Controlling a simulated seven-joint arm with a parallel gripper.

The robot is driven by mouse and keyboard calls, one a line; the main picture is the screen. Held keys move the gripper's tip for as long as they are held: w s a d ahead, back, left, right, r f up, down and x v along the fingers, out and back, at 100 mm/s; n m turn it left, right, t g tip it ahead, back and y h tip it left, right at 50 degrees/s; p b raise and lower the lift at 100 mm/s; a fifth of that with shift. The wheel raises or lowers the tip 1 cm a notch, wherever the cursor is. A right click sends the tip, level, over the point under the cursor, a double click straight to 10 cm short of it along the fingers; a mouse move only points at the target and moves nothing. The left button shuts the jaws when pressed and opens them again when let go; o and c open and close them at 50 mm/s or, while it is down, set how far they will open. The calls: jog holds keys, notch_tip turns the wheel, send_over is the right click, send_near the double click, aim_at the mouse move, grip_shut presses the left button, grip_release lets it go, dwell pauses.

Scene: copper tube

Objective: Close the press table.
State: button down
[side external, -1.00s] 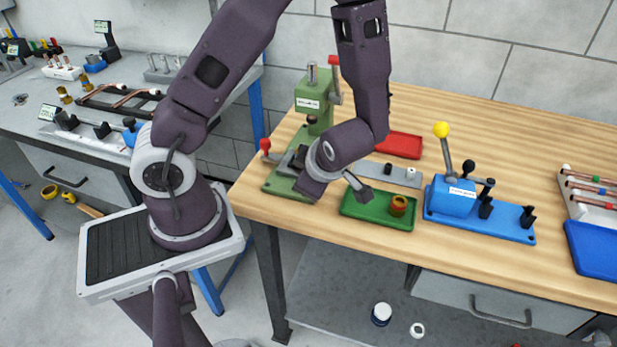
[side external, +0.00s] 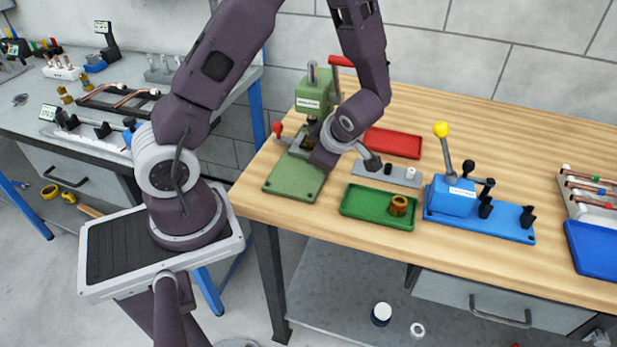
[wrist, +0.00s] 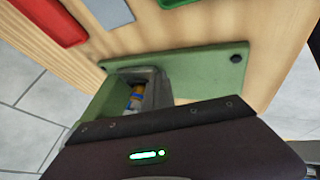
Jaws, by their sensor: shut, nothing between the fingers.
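The green press (side external: 313,95) stands at the left end of the bench, on a green base plate (side external: 293,180) whose front part is bare. Its grey table (side external: 298,147), with a red-knobbed handle (side external: 277,128) at the left, sits back near the press column. My gripper (side external: 318,154) is shut and empty, close against the front right of the table. The fingertips are mostly hidden, so contact is unclear. In the wrist view the grey table (wrist: 155,88) holds a small brass-and-blue part (wrist: 135,100). The base plate (wrist: 205,62) also shows there.
A red tray (side external: 393,143), a grey fixture strip (side external: 388,174) and a green tray (side external: 372,205) with a brass ring lie right of the press. A blue lever fixture (side external: 452,200) stands farther right. The press's red lever (side external: 341,61) is up, near my arm.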

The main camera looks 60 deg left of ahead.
jog(key=shift+s+d, duration=1.2)
jog(key=s+d+r+m+t+h, duration=0.2)
jog(key=s+d+r+m, duration=0.3)
jog(key=r+m, duration=0.5)
jog(key=s+d+r+m+t+h, duration=0.2)
jog(key=s+d+r+m+h, duration=0.3)
jog(key=r+m, duration=0.5)
jog(key=s+d+m, duration=0.1)
jog(key=s+m, duration=0.1)
jog(key=m, duration=0.3)
jog(key=shift+s+d+r+m+t, duration=0.15)
jog(key=shift+r+m+t, duration=0.2)
jog(key=shift+m+t, duration=0.05)
